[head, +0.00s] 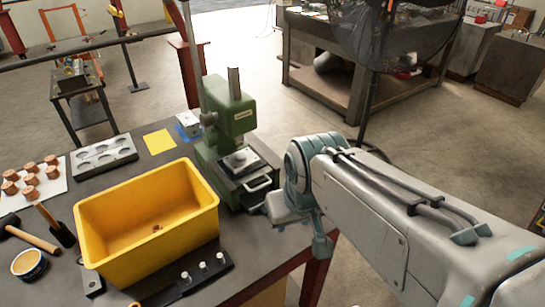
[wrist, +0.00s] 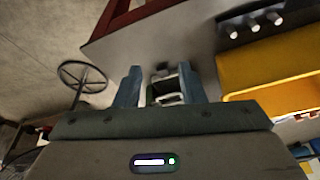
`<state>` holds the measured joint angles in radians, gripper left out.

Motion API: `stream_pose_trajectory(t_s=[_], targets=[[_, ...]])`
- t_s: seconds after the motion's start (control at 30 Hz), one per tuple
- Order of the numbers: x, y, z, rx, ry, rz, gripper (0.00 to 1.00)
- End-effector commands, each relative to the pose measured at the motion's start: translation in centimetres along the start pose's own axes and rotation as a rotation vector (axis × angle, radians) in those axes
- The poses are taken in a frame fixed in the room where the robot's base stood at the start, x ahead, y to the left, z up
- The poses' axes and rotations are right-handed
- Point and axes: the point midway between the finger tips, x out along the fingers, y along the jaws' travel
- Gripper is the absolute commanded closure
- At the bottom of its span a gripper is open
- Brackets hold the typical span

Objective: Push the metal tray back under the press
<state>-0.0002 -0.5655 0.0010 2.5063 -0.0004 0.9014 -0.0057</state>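The green press (head: 228,122) stands on the dark table. The metal tray (head: 262,178) sits low at the press's front, with a bent handle (head: 259,184) on its near side. Part of the tray shows out from under the press; how far it reaches inside is hidden. In the wrist view the tray's handle (wrist: 168,99) appears between the two blue-grey fingers. My gripper (wrist: 159,72) is open, its fingers wide apart. I cannot tell whether either finger touches the handle. In the head view my gripper is just right of the tray, partly hidden by my wrist.
A yellow bin (head: 150,217) stands left of the press. A black strip with white pegs (head: 187,282) lies in front of it. A mould plate (head: 104,153), copper pieces (head: 30,180) and a mallet (head: 30,235) are farther left. The table's right edge is close to the press.

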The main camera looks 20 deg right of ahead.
Motion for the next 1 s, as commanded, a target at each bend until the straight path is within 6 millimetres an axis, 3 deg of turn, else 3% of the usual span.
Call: stream_pose_trajectory(t_s=[0.17,0.3,0.4,0.67,1.0], targets=[[0.0,0.0,0.0,0.0,0.0,0.0,0.61],[0.1,0.0,-0.4,-0.006,-0.005,0.0,0.22],[0.4,0.0,-1.5,-0.021,-0.024,0.0,0.0],[2.4,0.1,-7.3,-0.11,-0.112,-0.004,0.0],[7.5,0.2,-15.0,-0.237,-0.233,-0.028,0.0]])
